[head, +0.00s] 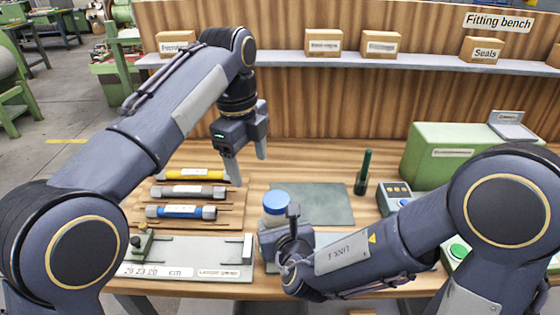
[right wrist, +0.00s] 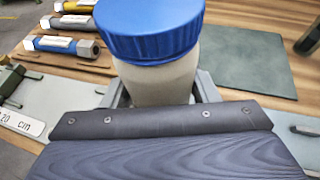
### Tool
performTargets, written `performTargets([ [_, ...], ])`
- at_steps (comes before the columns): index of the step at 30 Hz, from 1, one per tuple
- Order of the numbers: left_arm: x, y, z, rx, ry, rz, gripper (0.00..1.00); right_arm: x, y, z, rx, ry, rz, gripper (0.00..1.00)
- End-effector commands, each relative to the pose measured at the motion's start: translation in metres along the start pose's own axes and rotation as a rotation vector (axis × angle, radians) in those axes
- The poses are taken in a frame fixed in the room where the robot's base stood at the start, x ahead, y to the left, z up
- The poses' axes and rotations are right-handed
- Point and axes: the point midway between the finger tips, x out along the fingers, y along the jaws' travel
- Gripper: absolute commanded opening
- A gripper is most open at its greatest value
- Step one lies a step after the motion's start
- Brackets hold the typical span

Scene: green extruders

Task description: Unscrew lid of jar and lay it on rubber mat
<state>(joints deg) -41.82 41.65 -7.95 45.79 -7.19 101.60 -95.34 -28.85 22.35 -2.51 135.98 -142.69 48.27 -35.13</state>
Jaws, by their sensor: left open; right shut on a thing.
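The jar (right wrist: 165,84) has a pale body and a blue ribbed lid (right wrist: 150,30) that sits on top of it. The lid also shows in the head view (head: 276,202). My right gripper (right wrist: 158,95) is shut around the jar's body, below the lid, and the jar stands upright. In the head view my right wrist hides most of the jar's lower part. My left gripper (head: 246,160) is open and empty, with its fingers down, above the bench to the upper left of the jar. The dark green rubber mat (head: 312,204) lies bare behind and to the right of the jar.
A wooden rack with yellow, grey and blue-banded tools (head: 187,191) lies left of the jar. A measuring plate (head: 190,255) is in front of it. A dark green upright rod (head: 363,172) stands right of the mat, near a button box (head: 396,196) and a green machine (head: 460,150).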

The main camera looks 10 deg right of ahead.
Motion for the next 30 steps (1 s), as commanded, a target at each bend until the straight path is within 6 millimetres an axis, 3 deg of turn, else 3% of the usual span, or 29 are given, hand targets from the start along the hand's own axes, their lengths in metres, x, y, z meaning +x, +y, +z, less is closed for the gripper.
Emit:
performTargets([
  [3,0.009,-0.021,-0.029,0.163,-0.032,0.035,0.70,0.000,0.000,0.001,0.000,-0.003,0.000,0.00],
  [9,0.016,-0.032,-0.050,0.284,-0.053,0.063,0.70,0.000,0.000,0.001,0.000,-0.003,0.000,0.00],
  [14,0.032,-0.031,-0.050,0.293,-0.055,0.067,0.70,0.000,0.000,0.001,0.000,-0.003,0.000,0.00],
  [24,0.082,-0.029,-0.047,0.290,-0.054,0.065,0.70,0.000,0.000,0.001,0.000,-0.003,0.000,0.00],
  [30,0.094,-0.028,-0.046,0.290,-0.054,0.065,0.70,0.000,0.000,0.002,0.000,-0.004,0.000,0.00],
])
